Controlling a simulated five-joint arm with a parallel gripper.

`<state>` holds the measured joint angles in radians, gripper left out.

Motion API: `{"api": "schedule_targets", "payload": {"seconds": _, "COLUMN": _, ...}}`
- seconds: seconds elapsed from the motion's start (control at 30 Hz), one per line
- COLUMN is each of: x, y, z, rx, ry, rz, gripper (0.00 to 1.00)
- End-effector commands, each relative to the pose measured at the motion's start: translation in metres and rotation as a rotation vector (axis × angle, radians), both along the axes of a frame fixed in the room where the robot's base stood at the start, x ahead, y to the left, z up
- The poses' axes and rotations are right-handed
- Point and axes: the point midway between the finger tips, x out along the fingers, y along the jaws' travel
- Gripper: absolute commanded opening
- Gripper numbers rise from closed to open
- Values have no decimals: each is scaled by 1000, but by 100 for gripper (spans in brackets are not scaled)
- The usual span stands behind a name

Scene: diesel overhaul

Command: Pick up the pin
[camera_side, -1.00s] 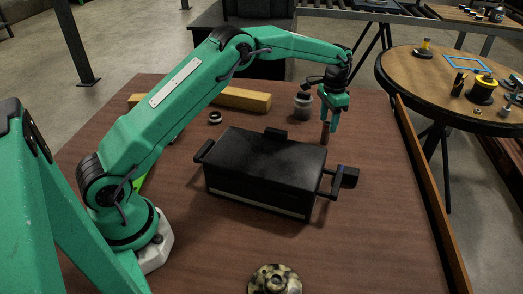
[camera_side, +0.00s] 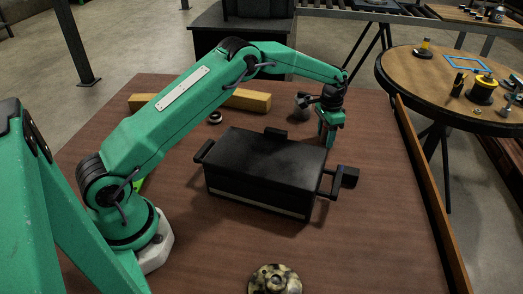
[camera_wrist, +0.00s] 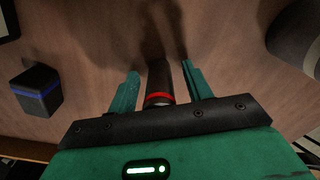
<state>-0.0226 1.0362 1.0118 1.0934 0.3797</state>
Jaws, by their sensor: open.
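The pin (camera_wrist: 160,80) is a dark, upright cylinder with a red band, seen from above in the wrist view. My gripper (camera_wrist: 160,72) is open, with one finger on each side of the pin and a gap visible on both sides. In the side view my gripper (camera_side: 327,138) is low over the table, behind the right end of the black box. The pin is mostly hidden there by the fingers.
The black box (camera_side: 265,170) with a side handle (camera_side: 348,177) stands just in front of my gripper. A wooden beam (camera_side: 245,99) and a dark ring (camera_side: 215,117) lie farther left.

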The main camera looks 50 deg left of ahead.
Motion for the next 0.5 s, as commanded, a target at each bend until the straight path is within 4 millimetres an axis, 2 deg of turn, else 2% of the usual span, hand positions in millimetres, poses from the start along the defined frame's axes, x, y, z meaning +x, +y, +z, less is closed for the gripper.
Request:
{"api": "schedule_targets", "payload": {"seconds": 0.43, "x": 0, "y": 0, "z": 0, "rx": 0, "ry": 0, "rz": 0, "gripper": 50}}
{"api": "schedule_targets", "payload": {"seconds": 0.5, "x": 0, "y": 0, "z": 0, "rx": 0, "ry": 0, "rz": 0, "gripper": 38}}
